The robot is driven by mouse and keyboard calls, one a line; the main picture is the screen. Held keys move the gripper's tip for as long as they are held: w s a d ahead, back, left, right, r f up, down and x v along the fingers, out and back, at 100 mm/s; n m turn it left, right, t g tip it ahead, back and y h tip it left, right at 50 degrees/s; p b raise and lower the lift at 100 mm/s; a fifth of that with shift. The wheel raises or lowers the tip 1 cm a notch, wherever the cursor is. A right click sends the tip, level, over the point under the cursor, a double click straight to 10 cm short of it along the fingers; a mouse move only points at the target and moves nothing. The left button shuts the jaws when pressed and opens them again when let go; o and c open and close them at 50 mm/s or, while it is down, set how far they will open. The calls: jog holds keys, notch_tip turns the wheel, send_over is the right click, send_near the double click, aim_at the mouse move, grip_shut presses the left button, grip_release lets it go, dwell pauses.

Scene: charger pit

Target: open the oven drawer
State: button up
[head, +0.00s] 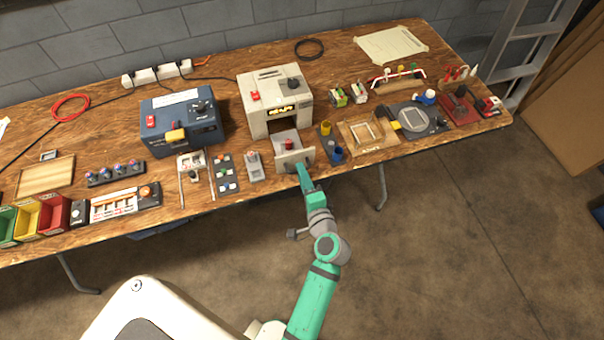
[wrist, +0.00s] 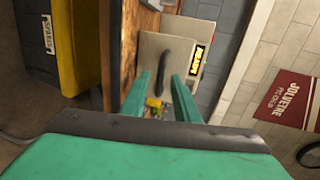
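The oven (head: 262,117) is a beige box with a dark knob, a red button and a lit display. Its drawer (head: 284,139) stands out from the front, with a red object (head: 289,145) inside. The drawer's pale front panel (head: 308,155) also shows in the wrist view, with a dark arched handle (wrist: 163,60). The READY display (wrist: 198,60) is beside the panel there. My gripper (head: 300,167) is at the drawer front. In the wrist view, my gripper's (wrist: 162,76) green fingers are apart, one on each side of the handle, with gaps visible. Contact is unclear.
A blue machine (head: 180,122) stands left of the oven. A grey block (head: 253,163) is left of the drawer, and a yellow and blue cup holder (head: 329,142) is close on its right. A wooden frame tray (head: 366,132) lies farther right. The floor in front is clear.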

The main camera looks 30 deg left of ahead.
jog(key=v, duration=1)
jog(key=shift+s+f, duration=0.1)
jog(key=s+d+f+n+t+h, duration=0.15)
jog(key=s+d+f+h, duration=0.35)
jog(key=s+d+h, duration=0.55)
jog(key=s+d+r+n+t, duration=0.1)
jog(key=s+d+r+n, duration=0.1)
jog(key=s+r+n, duration=0.1)
jog(key=s+d+r+n+t+h, duration=0.1)
jog(key=s+d+r+n+t, duration=0.1)
jog(key=s+r, duration=0.4)
jog(key=shift+s+d+r+n, duration=0.3)
jog(key=shift+s+d+n, duration=0.5)
jog(key=shift+s+n, duration=0.15)
